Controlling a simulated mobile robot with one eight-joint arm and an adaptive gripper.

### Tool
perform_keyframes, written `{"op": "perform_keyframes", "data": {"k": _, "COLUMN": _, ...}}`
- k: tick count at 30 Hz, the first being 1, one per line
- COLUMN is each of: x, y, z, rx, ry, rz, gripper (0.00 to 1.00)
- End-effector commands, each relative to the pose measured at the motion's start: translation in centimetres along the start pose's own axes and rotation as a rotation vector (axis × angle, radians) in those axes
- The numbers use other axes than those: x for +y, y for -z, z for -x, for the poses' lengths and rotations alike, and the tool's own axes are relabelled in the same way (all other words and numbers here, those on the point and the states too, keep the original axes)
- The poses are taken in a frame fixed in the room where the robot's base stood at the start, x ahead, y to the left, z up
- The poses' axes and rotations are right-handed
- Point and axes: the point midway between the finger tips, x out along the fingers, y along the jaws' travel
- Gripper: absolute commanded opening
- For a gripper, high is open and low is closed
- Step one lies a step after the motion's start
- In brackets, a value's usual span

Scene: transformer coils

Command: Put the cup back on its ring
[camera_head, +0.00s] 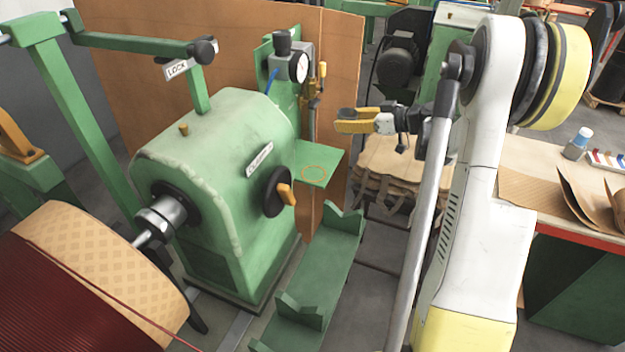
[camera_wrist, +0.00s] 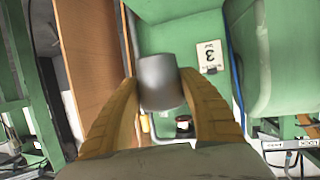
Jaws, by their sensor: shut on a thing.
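My gripper (camera_head: 350,120) has yellow fingers and is shut on a small grey cup (camera_head: 347,112). In the wrist view the cup (camera_wrist: 160,83) sits between the two fingers (camera_wrist: 159,88), near their tips. In the head view the fingers hide most of the cup, and only its dark top shows. The ring (camera_head: 314,173) is a thin orange circle drawn on a small green shelf (camera_head: 328,156) at the side of the green machine. Nothing stands on the ring. The gripper and cup are above the shelf and to the right of the ring, apart from it.
The green machine (camera_head: 215,165) with its black handwheel (camera_head: 277,192) stands left of the shelf. A gauge post (camera_head: 290,75) rises behind the shelf. A brown panel (camera_head: 240,40) stands behind. A green cradle (camera_head: 325,275) lies below. A bench (camera_head: 520,170) is at right.

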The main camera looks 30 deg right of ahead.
Motion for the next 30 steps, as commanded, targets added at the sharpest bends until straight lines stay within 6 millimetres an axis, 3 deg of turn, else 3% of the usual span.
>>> {"op": "perform_keyframes", "data": {"k": 5, "x": -2.5, "y": -1.3, "z": -1.6, "rx": 0.000, "ry": 0.010, "rz": 0.003, "gripper": 0.12}}
{"op": "perform_keyframes", "data": {"k": 15, "x": -9.5, "y": -4.6, "z": -6.0, "rx": 0.000, "ry": 0.009, "rz": 0.002, "gripper": 0.12}}
{"op": "perform_keyframes", "data": {"k": 22, "x": -10.7, "y": -5.4, "z": -6.8, "rx": 0.000, "ry": 0.006, "rz": 0.001, "gripper": 0.12}}
{"op": "perform_keyframes", "data": {"k": 30, "x": -10.6, "y": -8.8, "z": -8.1, "rx": 0.000, "ry": 0.005, "rz": 0.001, "gripper": 0.12}}
